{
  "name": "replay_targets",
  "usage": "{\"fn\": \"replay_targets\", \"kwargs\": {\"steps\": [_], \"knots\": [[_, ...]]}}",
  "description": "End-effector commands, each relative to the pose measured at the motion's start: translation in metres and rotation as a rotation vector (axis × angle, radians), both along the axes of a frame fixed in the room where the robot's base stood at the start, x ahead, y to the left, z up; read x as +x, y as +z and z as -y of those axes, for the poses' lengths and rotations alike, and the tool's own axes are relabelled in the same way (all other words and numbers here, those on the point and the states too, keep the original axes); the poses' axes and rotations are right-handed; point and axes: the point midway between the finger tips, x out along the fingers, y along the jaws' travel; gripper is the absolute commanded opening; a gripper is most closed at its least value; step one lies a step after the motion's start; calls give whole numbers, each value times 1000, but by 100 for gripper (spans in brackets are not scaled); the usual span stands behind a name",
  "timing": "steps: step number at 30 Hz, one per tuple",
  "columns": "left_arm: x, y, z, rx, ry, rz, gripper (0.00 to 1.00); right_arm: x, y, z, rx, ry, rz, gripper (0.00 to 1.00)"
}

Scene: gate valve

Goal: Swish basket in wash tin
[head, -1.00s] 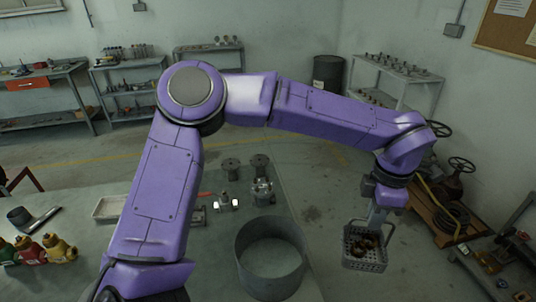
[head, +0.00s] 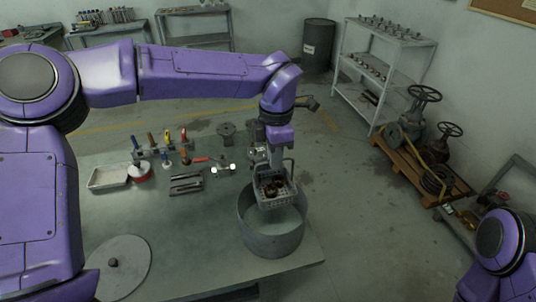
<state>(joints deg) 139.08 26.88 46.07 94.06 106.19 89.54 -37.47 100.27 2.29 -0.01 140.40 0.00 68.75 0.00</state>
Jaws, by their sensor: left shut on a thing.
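The grey perforated basket (head: 268,201) holds some small brown parts. My left gripper (head: 279,158) is shut on the basket, gripping it from above, and its fingertips are partly hidden. The basket hangs roughly level over the far part of the wash tin's opening. The wash tin (head: 270,240) is a wide, round grey tub standing at the right end of the table. I cannot tell whether the basket's bottom is above the rim or just below it. My right arm shows at the lower right, but its gripper is out of view.
On the table (head: 190,230) are a pale tray (head: 108,178), a red-and-white tin (head: 139,173), a rack of coloured-handled tools (head: 166,145), dark blocks (head: 186,183) and a round grey lid (head: 120,268). Metal valve parts stand close behind the wash tin. The table's middle front is clear.

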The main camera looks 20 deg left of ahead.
Motion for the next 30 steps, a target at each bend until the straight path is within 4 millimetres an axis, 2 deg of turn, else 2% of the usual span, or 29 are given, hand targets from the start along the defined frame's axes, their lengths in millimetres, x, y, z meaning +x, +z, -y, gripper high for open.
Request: {"fn": "replay_targets", "kwargs": {"steps": [1,14,30], "knots": [[0,-8,-1,1,1,1,0,0,-8,0,0,0,0,43],[-1,-36,-1,0,3,1,0,0,-39,0,0,0,0,43],[-1,-73,-2,-1,4,-1,0,0,-57,0,0,0,0,43]]}}
